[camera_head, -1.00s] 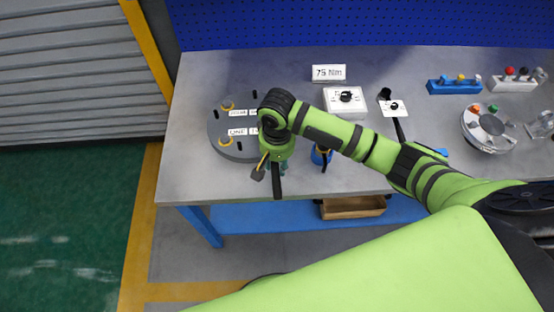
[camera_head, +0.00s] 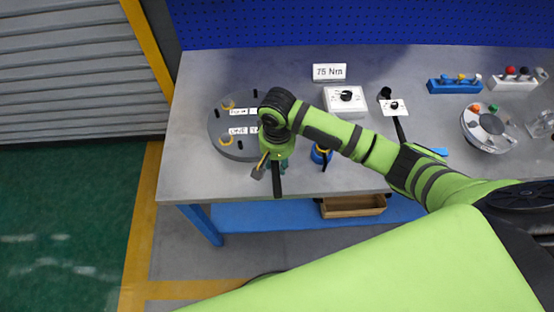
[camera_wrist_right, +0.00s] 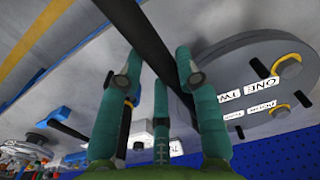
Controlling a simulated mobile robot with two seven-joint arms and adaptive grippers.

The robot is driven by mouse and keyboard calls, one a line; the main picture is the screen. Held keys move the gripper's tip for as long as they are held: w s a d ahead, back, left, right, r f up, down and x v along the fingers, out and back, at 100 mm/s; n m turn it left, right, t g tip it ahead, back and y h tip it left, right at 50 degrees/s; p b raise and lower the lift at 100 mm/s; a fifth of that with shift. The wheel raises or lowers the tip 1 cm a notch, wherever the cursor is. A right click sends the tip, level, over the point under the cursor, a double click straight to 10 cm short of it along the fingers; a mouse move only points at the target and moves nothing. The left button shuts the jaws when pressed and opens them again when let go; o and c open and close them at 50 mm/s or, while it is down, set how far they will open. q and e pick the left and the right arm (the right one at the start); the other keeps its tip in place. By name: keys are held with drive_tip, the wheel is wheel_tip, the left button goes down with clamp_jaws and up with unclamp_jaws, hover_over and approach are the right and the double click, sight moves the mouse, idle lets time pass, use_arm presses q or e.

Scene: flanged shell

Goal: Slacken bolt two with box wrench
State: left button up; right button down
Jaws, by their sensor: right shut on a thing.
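My right gripper (camera_head: 278,164) is near the front edge of the bench, just right of the flanged shell. In the right wrist view its teal fingers (camera_wrist_right: 158,62) are closed around a long black bar, the box wrench (camera_wrist_right: 150,38). In the head view the dark wrench (camera_head: 277,184) points toward the front edge. The round grey flanged shell (camera_head: 221,128) carries labels, yellow rings and black studs. In the wrist view the shell (camera_wrist_right: 225,68) shows labels ONE and part of TWO. Bolt two is hidden behind my arm in the head view. My left gripper is out of view.
A white dial box (camera_head: 345,101) and a "75 Nm" sign (camera_head: 329,72) are behind. A round fixture (camera_head: 488,128) and button boxes (camera_head: 454,86) stand on the right. The bench's front left is clear.

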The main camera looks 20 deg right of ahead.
drive_tip(key=shift+f+b, duration=0.65)
drive_tip(key=shift+f, duration=0.75)
drive_tip(key=w+d+n, duration=0.1)
drive_tip(key=d+n, duration=0.8)
drive_tip(key=shift+w+d+f+p, duration=0.2)
drive_tip(key=shift+d+f+p, duration=0.05)
drive_tip(key=shift+d+p, duration=0.15)
idle(0.9)
idle(0.3)
